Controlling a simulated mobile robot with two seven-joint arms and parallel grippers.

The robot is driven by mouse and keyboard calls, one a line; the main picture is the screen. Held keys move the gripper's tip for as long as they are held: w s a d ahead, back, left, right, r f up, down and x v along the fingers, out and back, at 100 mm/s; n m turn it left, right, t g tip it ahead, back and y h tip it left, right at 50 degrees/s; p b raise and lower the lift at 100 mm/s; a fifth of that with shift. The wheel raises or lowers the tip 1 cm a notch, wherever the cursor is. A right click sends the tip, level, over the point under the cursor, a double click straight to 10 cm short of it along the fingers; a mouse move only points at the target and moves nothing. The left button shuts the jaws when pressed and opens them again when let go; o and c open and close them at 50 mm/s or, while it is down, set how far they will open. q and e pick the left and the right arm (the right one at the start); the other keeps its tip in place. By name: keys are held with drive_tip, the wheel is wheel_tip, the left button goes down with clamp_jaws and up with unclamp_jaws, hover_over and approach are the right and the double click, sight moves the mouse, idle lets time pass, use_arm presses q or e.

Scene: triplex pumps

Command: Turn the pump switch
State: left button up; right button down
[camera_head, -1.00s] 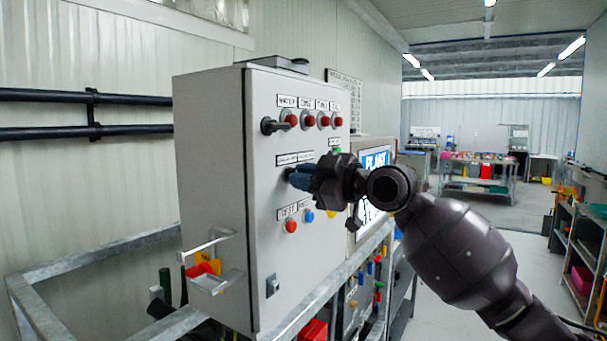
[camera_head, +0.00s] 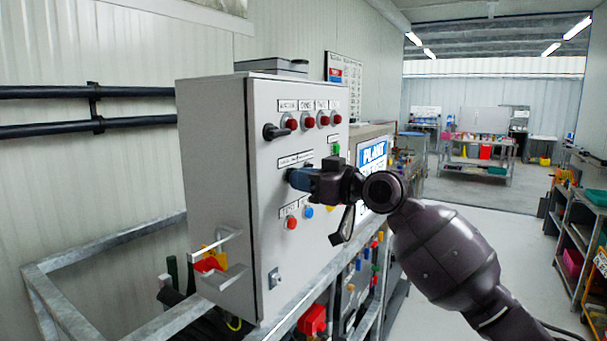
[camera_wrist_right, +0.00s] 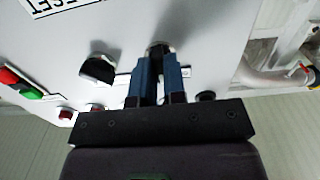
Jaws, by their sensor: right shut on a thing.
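The pump switch (camera_wrist_right: 157,50) is a small dark knob on the front of a grey control box (camera_head: 215,180). My right gripper (camera_head: 298,179) reaches the middle row of the panel from the right. In the right wrist view its blue fingers (camera_wrist_right: 158,75) are closed around the switch, hiding most of it. In the head view the gripper covers the switch, so its angle cannot be read there. A second black knob (camera_wrist_right: 97,70) is beside the fingers in the wrist view. My left gripper is not in view.
A black handle (camera_head: 272,131) and several red buttons (camera_head: 308,121) are above my gripper. A red button (camera_head: 292,223) and a blue button (camera_head: 309,212) are below it. A metal frame (camera_head: 110,243) surrounds the box. The aisle floor (camera_head: 500,225) at right is clear.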

idle(0.5)
drive_tip(key=c, duration=1.2)
unclamp_jaws()
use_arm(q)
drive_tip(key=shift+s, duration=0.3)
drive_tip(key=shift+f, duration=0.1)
use_arm(e)
drive_tip(key=shift+d, duration=0.1)
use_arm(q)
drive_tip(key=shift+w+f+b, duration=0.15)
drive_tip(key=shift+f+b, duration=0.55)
use_arm(e)
drive_tip(key=v, duration=1)
drive_tip(key=shift+s+d, duration=0.2)
drive_tip(key=shift+s, duration=0.05)
